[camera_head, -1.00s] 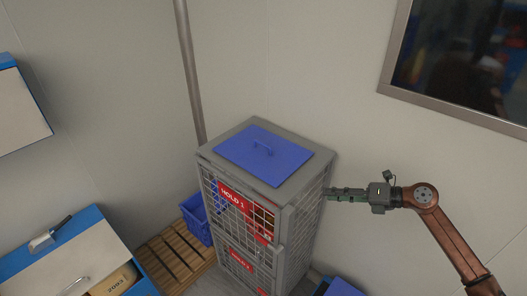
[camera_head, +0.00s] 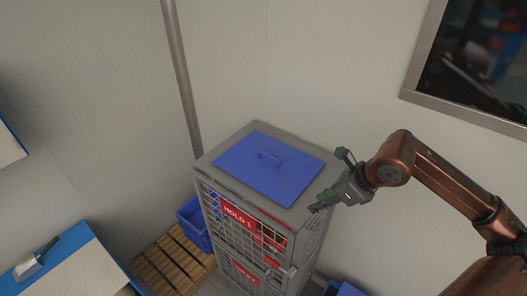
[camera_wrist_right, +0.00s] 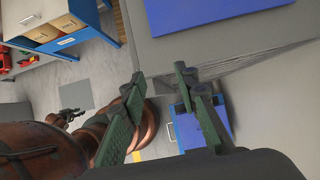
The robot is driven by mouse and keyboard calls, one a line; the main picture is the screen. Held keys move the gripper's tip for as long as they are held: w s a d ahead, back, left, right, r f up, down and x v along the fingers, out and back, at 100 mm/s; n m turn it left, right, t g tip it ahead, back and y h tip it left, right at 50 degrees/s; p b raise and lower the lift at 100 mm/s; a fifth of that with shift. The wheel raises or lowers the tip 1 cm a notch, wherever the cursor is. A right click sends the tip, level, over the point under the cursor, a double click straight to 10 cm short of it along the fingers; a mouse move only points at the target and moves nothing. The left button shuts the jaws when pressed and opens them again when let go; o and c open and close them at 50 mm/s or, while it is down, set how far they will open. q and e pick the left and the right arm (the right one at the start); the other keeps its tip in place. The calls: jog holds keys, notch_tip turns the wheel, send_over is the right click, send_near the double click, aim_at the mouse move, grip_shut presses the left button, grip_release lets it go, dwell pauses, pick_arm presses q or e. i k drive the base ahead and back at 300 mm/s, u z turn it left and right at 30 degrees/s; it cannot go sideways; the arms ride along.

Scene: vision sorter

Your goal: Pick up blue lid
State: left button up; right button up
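The blue lid (camera_head: 250,165) lies flat on the top of a grey wire-sided cage cabinet (camera_head: 215,152). It has a small blue handle at its middle. The lid also shows in part at the top of the right wrist view (camera_wrist_right: 215,14). My right gripper (camera_head: 316,208) is beside the cabinet's right front top edge, right of the lid and apart from it. In the right wrist view my right gripper (camera_wrist_right: 160,112) has its fingers spread wide, with nothing between them. My left gripper is not in view.
A blue crate (camera_head: 193,224) stands on a wooden pallet (camera_head: 160,262) left of the cabinet. A blue and white cabinet (camera_head: 85,270) is at the lower left. A pole (camera_head: 180,80) stands behind, and a dark framed panel (camera_head: 475,55) hangs at the upper right.

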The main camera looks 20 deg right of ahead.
aim_at(281, 172)
jog(key=i, duration=0.9)
